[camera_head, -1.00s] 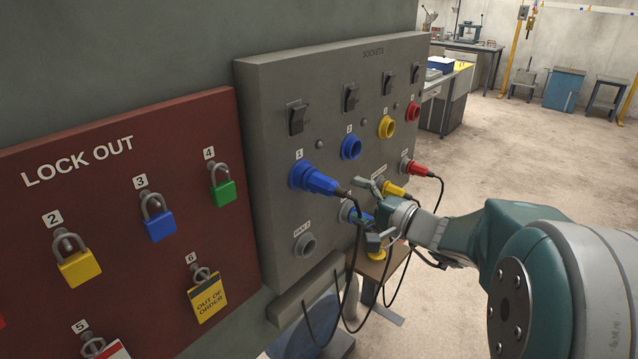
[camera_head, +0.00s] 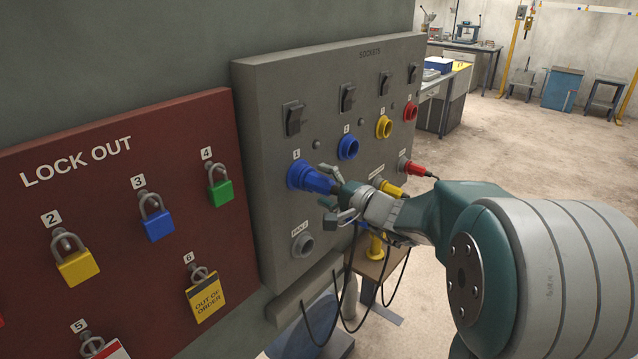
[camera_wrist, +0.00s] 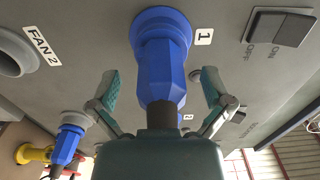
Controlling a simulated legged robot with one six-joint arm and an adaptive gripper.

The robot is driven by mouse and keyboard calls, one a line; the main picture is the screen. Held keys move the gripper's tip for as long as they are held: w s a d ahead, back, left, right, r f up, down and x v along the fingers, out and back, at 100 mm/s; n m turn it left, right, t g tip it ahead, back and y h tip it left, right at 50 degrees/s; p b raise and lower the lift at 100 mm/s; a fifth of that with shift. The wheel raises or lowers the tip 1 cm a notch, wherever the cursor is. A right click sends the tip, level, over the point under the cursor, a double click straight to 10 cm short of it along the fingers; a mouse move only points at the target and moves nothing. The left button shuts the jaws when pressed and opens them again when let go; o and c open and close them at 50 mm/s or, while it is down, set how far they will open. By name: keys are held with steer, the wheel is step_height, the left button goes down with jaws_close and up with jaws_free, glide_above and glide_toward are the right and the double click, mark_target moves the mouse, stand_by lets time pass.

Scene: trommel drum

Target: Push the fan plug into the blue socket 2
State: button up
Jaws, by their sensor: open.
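A blue plug (camera_head: 318,181) sits in the socket labelled 1 on the grey panel. It also fills the middle of the wrist view (camera_wrist: 163,65). My gripper (camera_head: 330,188) is open, with its fingers on either side of the plug's cable end (camera_wrist: 160,85); gaps show between fingers and plug. Blue socket 2 (camera_head: 348,147) is empty, up and right of that plug. A second blue plug (camera_wrist: 68,145) sits in a grey socket; in the head view my gripper mostly hides it. I cannot tell which blue plug is the fan plug.
The FAN 2 socket (camera_head: 303,245) is empty. Yellow (camera_head: 391,188) and red (camera_head: 417,168) plugs sit to the right, with black cables hanging below. Black switches (camera_head: 293,117) line the panel top. The red lockout board (camera_head: 110,220) with padlocks is at left.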

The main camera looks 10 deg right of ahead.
mark_target(334, 186)
steer(key=shift+w+a+r, duration=0.1)
steer(key=shift+w+r, duration=0.05)
steer(key=shift+w, duration=0.1)
steer(key=shift+w+a, duration=0.1)
steer(key=shift+a, duration=0.2)
stand_by(0.8)
jaws_close()
steer(key=shift+s+d, duration=0.2)
steer(key=shift+s, duration=0.55)
steer(key=shift+d+v, duration=0.25)
steer(key=shift+v, duration=1.1)
steer(key=shift+s+d, duration=0.4)
steer(key=shift+v, duration=2.5)
